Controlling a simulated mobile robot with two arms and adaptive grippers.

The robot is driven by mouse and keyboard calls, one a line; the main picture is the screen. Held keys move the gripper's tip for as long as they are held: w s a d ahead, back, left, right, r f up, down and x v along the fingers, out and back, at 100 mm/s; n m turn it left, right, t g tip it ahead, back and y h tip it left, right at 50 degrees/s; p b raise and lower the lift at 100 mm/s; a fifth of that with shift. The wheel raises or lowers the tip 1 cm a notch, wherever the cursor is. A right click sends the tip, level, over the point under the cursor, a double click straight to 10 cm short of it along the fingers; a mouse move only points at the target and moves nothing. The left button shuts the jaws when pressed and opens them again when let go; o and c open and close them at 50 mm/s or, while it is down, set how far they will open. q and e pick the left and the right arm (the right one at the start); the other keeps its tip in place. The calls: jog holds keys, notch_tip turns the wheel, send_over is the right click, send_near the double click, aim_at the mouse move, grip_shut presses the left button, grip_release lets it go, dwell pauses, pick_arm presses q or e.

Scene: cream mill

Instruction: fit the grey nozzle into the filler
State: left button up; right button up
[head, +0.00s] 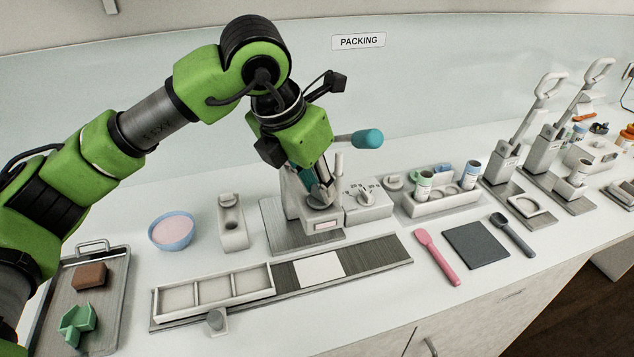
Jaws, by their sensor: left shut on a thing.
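The filler (293,200) is a pale machine on a dark grey base plate, with a teal-knobbed lever (366,139) pointing right. My left gripper (320,192) reaches down in front of the filler's head, its fingers close over the round grey part at the front. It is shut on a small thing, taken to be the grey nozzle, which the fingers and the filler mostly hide. I cannot tell whether the nozzle is seated or still apart from the filler. My right gripper is not in view.
A dial box (368,207) adjoins the filler on the right. A sectioned tray (212,290) lies on the dark track in front. A pink spatula (437,257) lies front right.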

pick_arm(q)
jog(key=o, duration=1)
jog(key=shift+r+p, duration=1.3)
jog(key=shift+r, duration=1.7)
